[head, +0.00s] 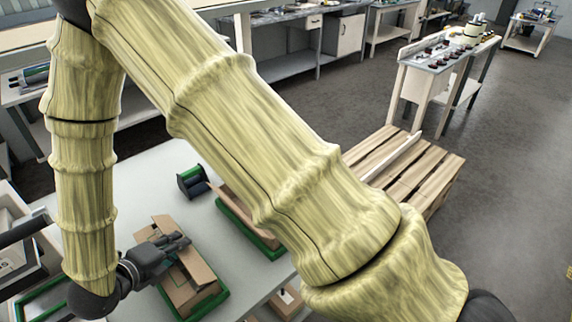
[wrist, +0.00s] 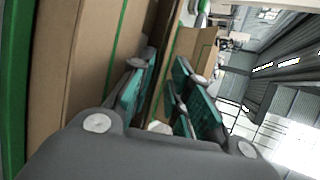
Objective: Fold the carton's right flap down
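The brown carton (head: 190,294) stands in a green-edged tray (head: 222,294) on the grey table. A tan flap (head: 197,262) slopes up along its right side, and another flap (head: 166,226) rises at the far end. My gripper (head: 184,241) is low over the carton's top, beside the right flap and pointing right. The wrist view shows its two teal-padded fingers (wrist: 168,85) apart, with cardboard (wrist: 165,65) seen beyond the gap. I cannot tell whether a finger touches it. A large cardboard face (wrist: 85,60) fills the left of the wrist view. My gripper hides part of the carton's opening.
A second carton (head: 238,205) on a green tray lies behind, partly hidden by my arm. A dark green spool (head: 192,181) stands on the table (head: 150,170) near it. A wooden pallet (head: 435,172) is right of the table. Bare table lies behind the carton.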

